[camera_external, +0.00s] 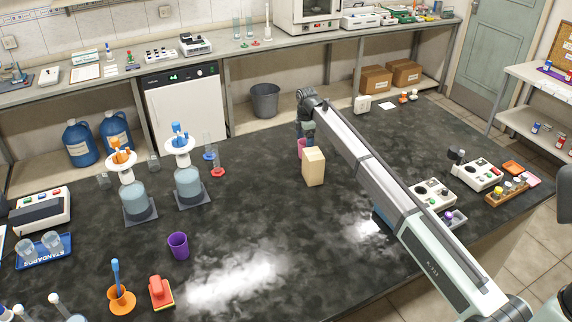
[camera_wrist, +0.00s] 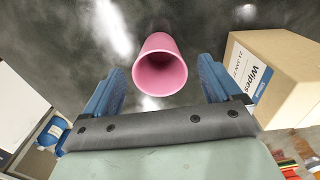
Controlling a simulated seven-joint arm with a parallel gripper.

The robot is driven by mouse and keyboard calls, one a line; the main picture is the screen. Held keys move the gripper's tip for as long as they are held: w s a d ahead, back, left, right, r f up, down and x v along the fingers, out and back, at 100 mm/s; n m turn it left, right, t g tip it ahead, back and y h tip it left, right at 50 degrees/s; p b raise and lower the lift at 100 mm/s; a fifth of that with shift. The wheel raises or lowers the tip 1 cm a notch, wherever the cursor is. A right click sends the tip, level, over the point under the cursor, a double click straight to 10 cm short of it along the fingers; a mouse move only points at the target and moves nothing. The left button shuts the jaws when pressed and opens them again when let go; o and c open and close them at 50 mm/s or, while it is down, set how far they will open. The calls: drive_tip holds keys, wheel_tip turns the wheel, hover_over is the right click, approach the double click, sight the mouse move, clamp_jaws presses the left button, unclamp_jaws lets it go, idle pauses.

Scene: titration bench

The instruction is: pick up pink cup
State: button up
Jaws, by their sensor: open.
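The pink cup (camera_wrist: 160,70) stands on the dark bench top, its open mouth facing the wrist camera. In the external view the pink cup (camera_external: 301,148) is mostly hidden behind the beige box and my arm. My gripper (camera_wrist: 160,85) is open in the wrist view, with one blue finger to the left of the cup and one to the right. The cup appears between the fingers, with gaps on both sides. In the external view my gripper (camera_external: 303,130) is above and beside the cup; its fingers are too small to make out.
A beige wipes box (camera_wrist: 275,80) stands close to the right finger; it also shows in the external view (camera_external: 313,168). A purple cup (camera_external: 178,246) stands at the front left. Two bottles with blue liquid (camera_external: 188,185) stand on the left. The bench behind the arm is fairly clear.

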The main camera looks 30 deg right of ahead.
wheel_tip(320, 180, down, 2)
drive_tip(key=shift+f, duration=0.1)
drive_tip(key=c, duration=1.1)
